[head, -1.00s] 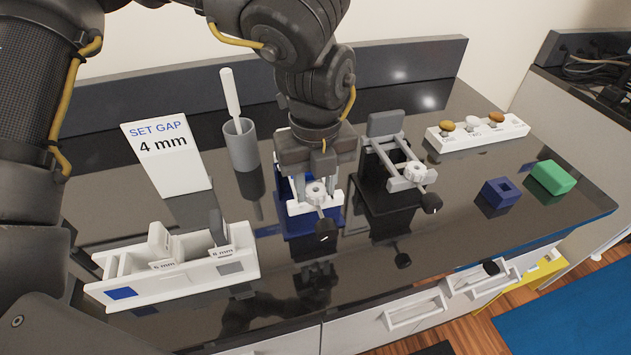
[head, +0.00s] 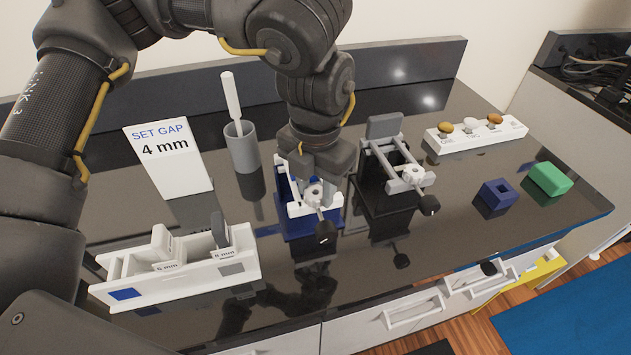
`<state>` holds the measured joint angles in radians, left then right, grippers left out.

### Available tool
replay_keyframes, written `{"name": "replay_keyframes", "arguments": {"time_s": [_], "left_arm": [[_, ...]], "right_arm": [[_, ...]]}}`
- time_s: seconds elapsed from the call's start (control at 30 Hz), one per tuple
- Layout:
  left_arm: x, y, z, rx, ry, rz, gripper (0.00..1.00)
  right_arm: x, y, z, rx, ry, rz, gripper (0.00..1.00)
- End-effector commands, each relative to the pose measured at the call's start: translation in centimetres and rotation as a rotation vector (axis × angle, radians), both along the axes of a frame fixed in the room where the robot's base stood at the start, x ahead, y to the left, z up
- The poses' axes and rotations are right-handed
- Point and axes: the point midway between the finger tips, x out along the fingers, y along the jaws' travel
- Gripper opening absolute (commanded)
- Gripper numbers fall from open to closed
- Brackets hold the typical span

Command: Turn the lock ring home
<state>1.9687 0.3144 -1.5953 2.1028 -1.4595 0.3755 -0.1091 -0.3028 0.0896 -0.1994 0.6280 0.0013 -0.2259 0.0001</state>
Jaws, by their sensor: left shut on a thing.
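A test cell with a blue base (head: 297,228) and a white frame stands mid-counter. At its front are a white lock ring (head: 314,194) and a crank with a black knob (head: 326,232). My left gripper (head: 313,186) points down at the ring and is shut on it; the fingers partly hide the ring and the frame behind it. A second cell with a black base (head: 385,194) stands just right, with its own white ring (head: 413,174) and black knob (head: 429,205). My right gripper is not in view.
A sign reading "SET GAP 4 mm" (head: 166,158) and a grey cup (head: 241,148) stand left. A white gauge rack (head: 180,281) is at front left. A white strip with knobs (head: 477,134), a blue block (head: 496,194) and a green block (head: 550,178) are right.

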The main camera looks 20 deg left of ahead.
Motion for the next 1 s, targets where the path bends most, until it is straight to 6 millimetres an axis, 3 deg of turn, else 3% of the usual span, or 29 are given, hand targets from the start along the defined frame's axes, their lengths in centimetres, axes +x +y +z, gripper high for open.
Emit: {"name": "replay_keyframes", "arguments": {"time_s": [0.3,0.5,1.0], "left_arm": [[0.0,0.0,0.1,-0.001,0.0,-0.256,0.12],[0.0,0.0,0.1,-0.001,0.0,-0.366,0.12],[0.0,-0.1,0.0,0.0,0.0,-0.455,0.12]], "right_arm": [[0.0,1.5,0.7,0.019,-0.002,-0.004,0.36],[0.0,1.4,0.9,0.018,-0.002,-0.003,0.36],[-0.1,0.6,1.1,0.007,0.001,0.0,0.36]]}}
